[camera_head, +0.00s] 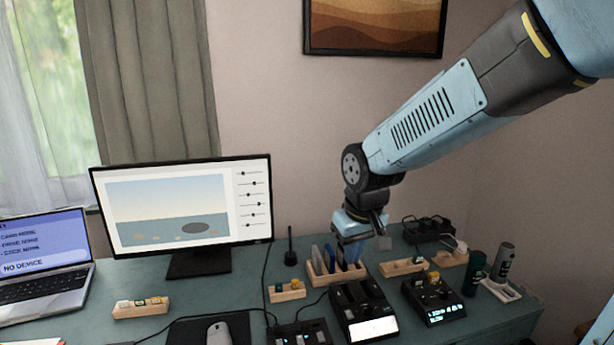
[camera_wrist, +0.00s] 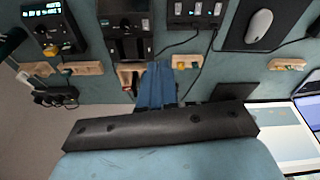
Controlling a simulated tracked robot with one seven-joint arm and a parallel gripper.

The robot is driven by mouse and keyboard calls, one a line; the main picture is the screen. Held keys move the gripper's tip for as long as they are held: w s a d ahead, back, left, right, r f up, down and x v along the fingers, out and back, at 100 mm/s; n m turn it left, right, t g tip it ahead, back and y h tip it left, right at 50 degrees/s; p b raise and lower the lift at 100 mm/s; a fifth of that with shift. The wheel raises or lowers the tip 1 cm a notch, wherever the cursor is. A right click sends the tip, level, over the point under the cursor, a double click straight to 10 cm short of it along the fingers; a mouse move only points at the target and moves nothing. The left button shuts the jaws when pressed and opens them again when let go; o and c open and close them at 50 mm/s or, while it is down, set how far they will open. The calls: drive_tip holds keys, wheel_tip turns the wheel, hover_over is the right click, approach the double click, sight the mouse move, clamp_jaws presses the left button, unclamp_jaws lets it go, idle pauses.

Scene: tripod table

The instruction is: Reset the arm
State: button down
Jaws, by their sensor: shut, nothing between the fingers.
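My arm reaches in from the upper right in the head view. My gripper (camera_head: 351,262) points down over the back of the table, just above a wooden rack (camera_head: 325,279) with upright slats or cards. In the wrist view my gripper's blue fingers (camera_wrist: 157,70) lie together, with nothing between them. They overlap part of the rack (camera_wrist: 125,71), so I cannot tell whether they touch it. A black device with a lit white panel (camera_head: 374,329) stands in front of the rack.
A monitor (camera_head: 181,258) and a laptop (camera_head: 45,285) stand left. Small wooden holders (camera_head: 287,297), a black device (camera_head: 433,300), bottles (camera_head: 502,262) and a power strip (camera_head: 428,230) crowd the teal table (camera_head: 225,295). Cables cross it. The air above the monitor is free.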

drive_tip(key=s+d+r+m+t, duration=0.3)
drive_tip(key=s+d+r+m, duration=0.1)
drive_tip(key=s+d+r, duration=0.7)
drive_tip(key=s+d, duration=0.1)
drive_tip(key=d, duration=0.2)
drive_tip(key=shift+m+h, duration=0.3)
drive_tip(key=shift+h, duration=0.1)
